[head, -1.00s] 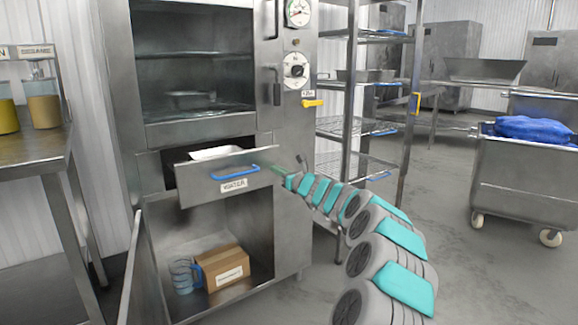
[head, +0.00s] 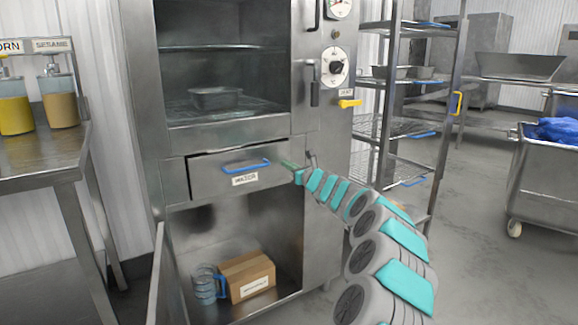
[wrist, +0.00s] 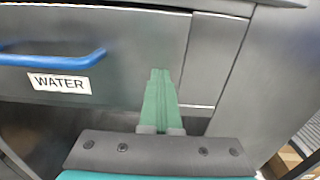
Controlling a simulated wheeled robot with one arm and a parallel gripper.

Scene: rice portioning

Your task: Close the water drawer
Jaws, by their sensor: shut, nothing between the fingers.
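The water drawer (head: 208,178) is a steel drawer front with a blue handle (head: 246,166) and a WATER label, below the oven chamber. It looks nearly flush with the cabinet, with a dark gap along its top and left edges. The drawer front (wrist: 130,65) fills the upper left of the wrist view. My gripper (head: 288,164) is at the drawer's right end, right of the handle. In the wrist view my gripper (wrist: 160,75) has its green fingers together and empty, their tips against or very close to the drawer front. Exact contact cannot be told.
Below the drawer is an open compartment with a cardboard box (head: 247,277) and a clear jug (head: 204,284). Its door (head: 157,275) hangs open at left. A wire rack (head: 400,120) stands right of the cabinet, a dispenser table (head: 45,150) at left.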

